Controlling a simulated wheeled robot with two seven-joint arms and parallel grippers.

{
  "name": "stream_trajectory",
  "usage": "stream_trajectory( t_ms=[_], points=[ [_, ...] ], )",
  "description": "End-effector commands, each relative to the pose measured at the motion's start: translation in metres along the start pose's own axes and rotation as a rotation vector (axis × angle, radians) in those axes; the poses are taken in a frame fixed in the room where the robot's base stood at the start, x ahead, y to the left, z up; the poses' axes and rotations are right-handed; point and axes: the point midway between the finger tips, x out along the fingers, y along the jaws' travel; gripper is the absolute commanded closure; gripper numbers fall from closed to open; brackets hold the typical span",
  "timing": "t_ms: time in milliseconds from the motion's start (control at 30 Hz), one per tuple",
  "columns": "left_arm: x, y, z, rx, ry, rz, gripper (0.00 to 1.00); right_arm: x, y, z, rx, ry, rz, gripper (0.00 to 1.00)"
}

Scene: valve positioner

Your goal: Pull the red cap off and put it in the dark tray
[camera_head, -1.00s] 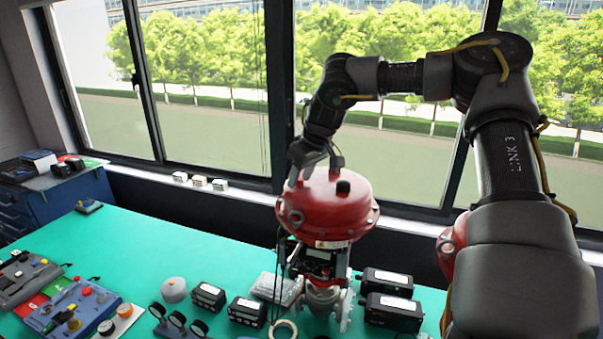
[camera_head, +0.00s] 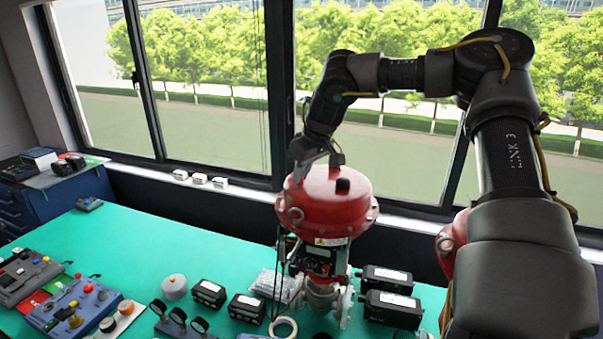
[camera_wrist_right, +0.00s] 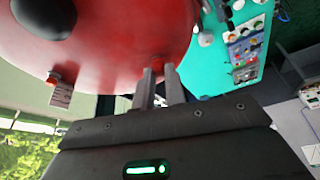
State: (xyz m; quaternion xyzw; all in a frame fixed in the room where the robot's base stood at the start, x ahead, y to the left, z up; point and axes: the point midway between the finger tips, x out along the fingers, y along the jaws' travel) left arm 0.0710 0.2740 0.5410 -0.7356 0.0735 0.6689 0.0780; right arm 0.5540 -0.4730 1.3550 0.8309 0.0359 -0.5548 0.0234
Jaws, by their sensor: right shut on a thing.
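A big red domed valve top (camera_head: 335,205) stands upright over the pale valve body (camera_head: 328,300) on the green table. A black knob (camera_head: 342,186) is on the dome. My right gripper (camera_head: 297,180) reaches down to the dome's far left part. In the wrist view its two fingers (camera_wrist_right: 161,72) are close together, with their tips against the red dome (camera_wrist_right: 120,40). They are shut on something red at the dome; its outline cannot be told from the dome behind. I cannot make out a separate dark tray for certain. My left gripper is not in view.
Black boxes (camera_head: 390,308) stand right of the valve, and more (camera_head: 209,293) stand left of it. Gauges (camera_head: 180,318), a white ring (camera_head: 283,328) and a pale round knob (camera_head: 174,287) lie near. A blue panel (camera_head: 72,310) is at left.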

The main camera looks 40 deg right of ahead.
Motion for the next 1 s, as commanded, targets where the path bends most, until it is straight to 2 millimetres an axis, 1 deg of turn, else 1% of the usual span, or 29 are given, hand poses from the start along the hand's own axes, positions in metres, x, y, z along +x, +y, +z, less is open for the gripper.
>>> stream_trajectory(
  t_ms=[1000],
  points=[
    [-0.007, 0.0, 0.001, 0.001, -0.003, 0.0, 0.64, -0.015, 0.0, -0.006, 0.0, 0.0, 0.0, 1.0]
  ],
)
